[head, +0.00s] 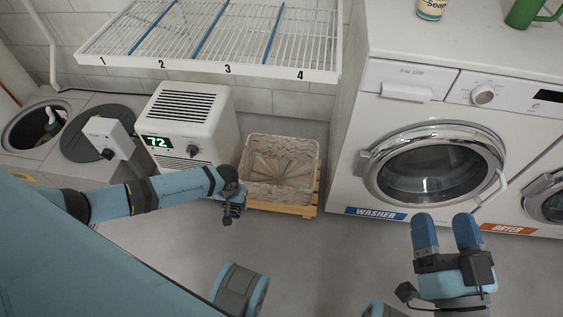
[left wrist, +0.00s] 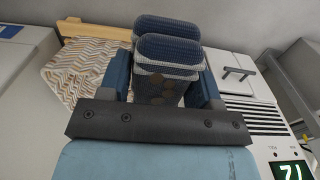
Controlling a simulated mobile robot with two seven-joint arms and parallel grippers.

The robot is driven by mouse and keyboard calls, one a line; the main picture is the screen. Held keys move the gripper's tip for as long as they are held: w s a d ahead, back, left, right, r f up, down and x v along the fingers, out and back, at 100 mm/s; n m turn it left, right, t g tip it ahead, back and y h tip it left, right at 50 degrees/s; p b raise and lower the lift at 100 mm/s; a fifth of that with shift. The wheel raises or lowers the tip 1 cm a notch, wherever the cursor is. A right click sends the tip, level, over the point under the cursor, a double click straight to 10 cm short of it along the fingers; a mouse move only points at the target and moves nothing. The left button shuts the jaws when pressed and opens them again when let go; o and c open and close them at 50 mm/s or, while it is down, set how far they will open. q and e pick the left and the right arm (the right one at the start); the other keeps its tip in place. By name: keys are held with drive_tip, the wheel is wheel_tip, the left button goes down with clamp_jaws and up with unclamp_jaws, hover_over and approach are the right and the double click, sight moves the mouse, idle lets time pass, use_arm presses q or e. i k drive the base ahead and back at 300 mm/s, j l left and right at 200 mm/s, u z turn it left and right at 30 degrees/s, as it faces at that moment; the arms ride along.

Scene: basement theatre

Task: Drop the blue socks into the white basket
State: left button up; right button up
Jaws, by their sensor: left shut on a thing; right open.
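The blue socks (left wrist: 167,48), dark blue with pale trim, are held between the fingers of my left gripper (left wrist: 163,82) in the left wrist view. In the head view my left gripper (head: 232,202) is at the left side of the white basket (head: 252,187), and the socks are mostly hidden there. The basket is open-topped, with a zigzag pattern, and its visible inside looks empty. It also shows behind the gripper in the left wrist view (left wrist: 75,68). My right gripper (head: 446,232) is open and empty in front of the washer.
The basket stands on a low wooden pallet (head: 282,208). A white heater-like unit (head: 188,118) reading 72 stands left of it. The washer (head: 375,105) stands to its right. A numbered wire rack (head: 215,35) hangs above. The floor in front is clear.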

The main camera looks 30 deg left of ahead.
sight(277, 177)
drive_tip(key=i, duration=1.1)
